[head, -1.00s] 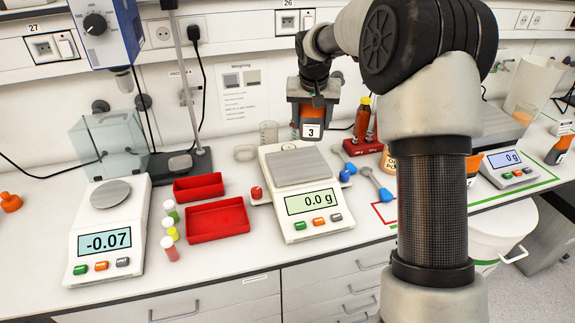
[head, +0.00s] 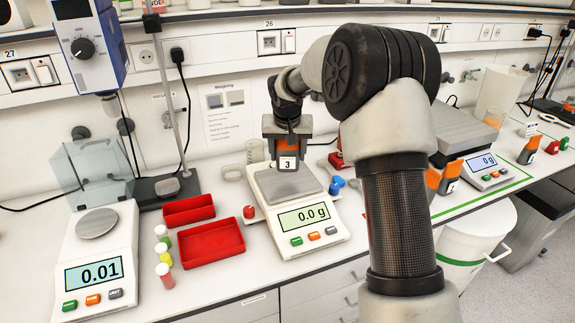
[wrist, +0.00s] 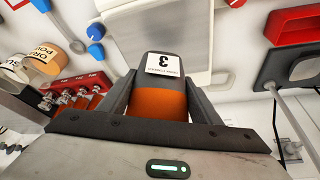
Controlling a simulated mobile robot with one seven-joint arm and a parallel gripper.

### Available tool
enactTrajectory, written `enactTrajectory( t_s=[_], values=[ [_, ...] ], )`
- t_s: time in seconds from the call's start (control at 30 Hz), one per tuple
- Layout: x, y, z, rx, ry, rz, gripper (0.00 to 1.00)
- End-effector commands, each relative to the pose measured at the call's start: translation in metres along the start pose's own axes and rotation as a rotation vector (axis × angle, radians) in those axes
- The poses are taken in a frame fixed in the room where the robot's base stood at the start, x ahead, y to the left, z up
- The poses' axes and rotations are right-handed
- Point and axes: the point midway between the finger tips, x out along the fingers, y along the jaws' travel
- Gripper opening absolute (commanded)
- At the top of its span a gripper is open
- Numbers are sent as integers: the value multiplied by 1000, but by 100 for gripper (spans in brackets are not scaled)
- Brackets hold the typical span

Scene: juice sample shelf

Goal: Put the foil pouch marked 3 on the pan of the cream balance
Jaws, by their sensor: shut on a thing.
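The foil pouch marked 3 (head: 288,163) is dark grey and orange with a white label. My gripper (head: 287,145) is shut on it and holds it upright above the back part of the pan (head: 287,188) of the cream balance (head: 315,237), in the middle of the bench. That balance reads 0.0 g. In the wrist view the pouch (wrist: 160,94) sits between both fingers, with its label facing the camera and the pan (wrist: 193,38) beyond it. The pouch's lower end looks very close to the pan; I cannot tell a gap.
A second balance (head: 96,262) with a round pan stands at left, reading 0.01. Red trays (head: 211,243), small capped vials (head: 164,268) and a red knob (head: 249,211) lie left of the cream balance. Another balance (head: 487,172) stands farther right.

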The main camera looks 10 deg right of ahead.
Motion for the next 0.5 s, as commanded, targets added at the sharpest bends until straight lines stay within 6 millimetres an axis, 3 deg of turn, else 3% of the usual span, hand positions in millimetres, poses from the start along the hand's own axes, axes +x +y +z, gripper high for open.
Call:
enactTrajectory(
  t_s=[0.2, 0.5],
  values=[
    [31, 0, 13, 0, -1, 0, 28],
    [35, 0, 14, 0, 0, 0, 28]
  ],
)
